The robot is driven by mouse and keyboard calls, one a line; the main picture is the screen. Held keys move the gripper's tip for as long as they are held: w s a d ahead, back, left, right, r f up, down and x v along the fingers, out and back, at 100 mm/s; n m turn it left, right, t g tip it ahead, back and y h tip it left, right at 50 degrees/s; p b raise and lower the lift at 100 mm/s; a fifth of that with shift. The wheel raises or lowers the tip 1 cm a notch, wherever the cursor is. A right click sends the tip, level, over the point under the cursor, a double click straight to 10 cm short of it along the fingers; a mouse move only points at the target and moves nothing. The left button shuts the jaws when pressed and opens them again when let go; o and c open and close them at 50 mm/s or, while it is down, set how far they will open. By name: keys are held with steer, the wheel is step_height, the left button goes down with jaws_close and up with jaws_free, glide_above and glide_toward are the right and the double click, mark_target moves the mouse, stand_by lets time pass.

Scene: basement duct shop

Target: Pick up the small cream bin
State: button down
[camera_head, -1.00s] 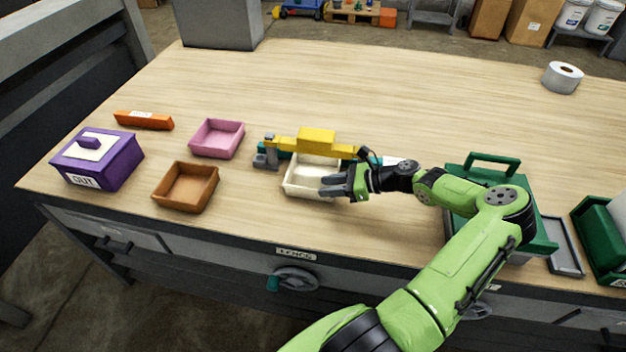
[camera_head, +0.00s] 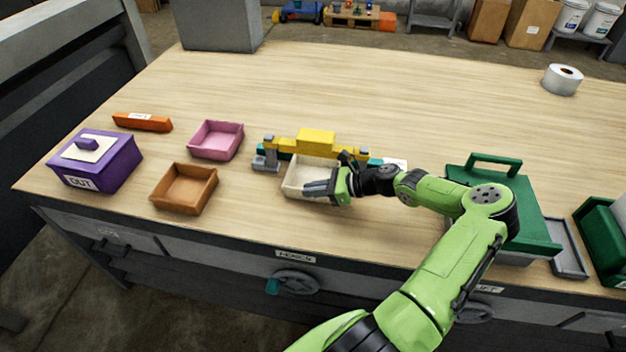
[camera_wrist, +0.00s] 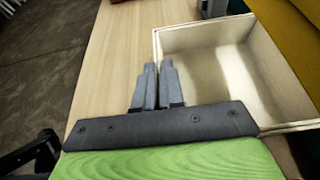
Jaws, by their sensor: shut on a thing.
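The small cream bin (camera_head: 309,172) is an open, shallow tray in the middle of the workbench, just in front of a yellow and grey tool. My gripper (camera_head: 318,190) is at the bin's near side, with its fingers across the near wall. In the wrist view the two grey fingers (camera_wrist: 158,84) are close together at the edge of the bin (camera_wrist: 222,62), shut on its wall. The bin's inside looks empty. The fingers hide part of the near wall. I cannot tell whether the bin is clear of the bench.
The yellow tool (camera_head: 316,141) stands close behind the bin. A pink bin (camera_head: 216,139), a brown bin (camera_head: 184,187) and a purple box (camera_head: 98,160) are to the left. A green toolbox (camera_head: 510,200) is to the right.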

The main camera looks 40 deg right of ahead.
steer(key=shift+r, duration=0.1)
steer(key=shift+r, duration=0.3)
step_height(320, 180, up, 3)
steer(key=shift+f+p, duration=0.1)
steer(key=shift+p, duration=0.7)
steer(key=s+a+p, duration=0.1)
steer(key=s+a, duration=1.1)
steer(key=a, duration=0.1)
steer(key=shift+a+p, duration=0.2)
steer(key=shift+p, duration=0.2)
